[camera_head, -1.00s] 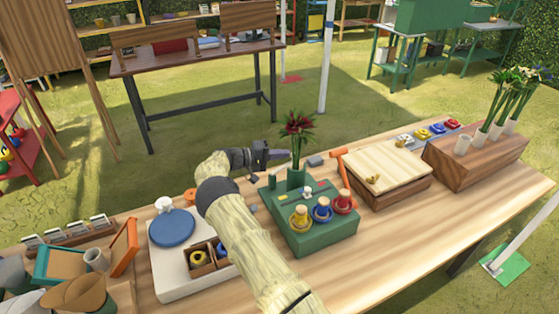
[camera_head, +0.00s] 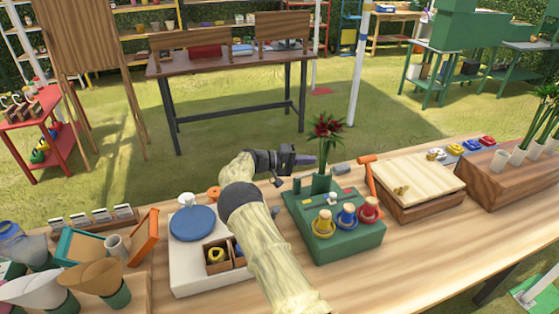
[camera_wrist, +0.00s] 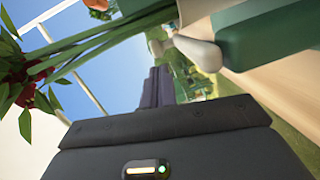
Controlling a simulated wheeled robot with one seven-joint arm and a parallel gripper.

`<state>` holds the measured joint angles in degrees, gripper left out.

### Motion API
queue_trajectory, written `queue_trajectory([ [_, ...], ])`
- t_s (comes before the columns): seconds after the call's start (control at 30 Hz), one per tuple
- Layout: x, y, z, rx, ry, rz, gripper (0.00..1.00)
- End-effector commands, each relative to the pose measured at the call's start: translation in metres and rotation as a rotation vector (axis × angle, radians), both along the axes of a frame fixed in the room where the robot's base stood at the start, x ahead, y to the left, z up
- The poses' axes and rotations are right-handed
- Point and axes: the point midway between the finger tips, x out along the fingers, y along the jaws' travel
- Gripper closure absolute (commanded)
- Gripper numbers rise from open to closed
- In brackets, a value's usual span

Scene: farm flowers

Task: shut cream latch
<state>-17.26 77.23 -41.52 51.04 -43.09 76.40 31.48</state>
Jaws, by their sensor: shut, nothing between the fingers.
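My gripper (camera_head: 306,160) is shut and empty, just left of the red flower (camera_head: 326,128) on the green box (camera_head: 347,248). Its closed dark fingers show in the wrist view (camera_wrist: 160,88), with flower stems crossing at left. A small pale knob or lever (camera_head: 334,199) sits on top of the green box; a cream, rounded lever (camera_wrist: 198,52) beside green parts shows in the wrist view, apart from the fingers. A wooden box with a cream lid (camera_head: 418,172) stands to the right, with a brass-coloured fitting (camera_head: 401,190) on the lid. I cannot tell which part is the cream latch.
Yellow, blue and red knobs (camera_head: 346,214) line the green box's front. An orange hammer-shaped thing (camera_head: 369,174) stands between the boxes. A white board with a blue disc (camera_head: 192,224) is left of my arm. Bare tabletop (camera_head: 440,235) lies at front right.

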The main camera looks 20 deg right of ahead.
Motion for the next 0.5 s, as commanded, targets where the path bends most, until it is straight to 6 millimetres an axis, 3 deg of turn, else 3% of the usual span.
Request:
queue_trajectory([
  [0.5, 0.01, 0.096, 0.01, 0.001, -0.002, 0.001, 1.0],
])
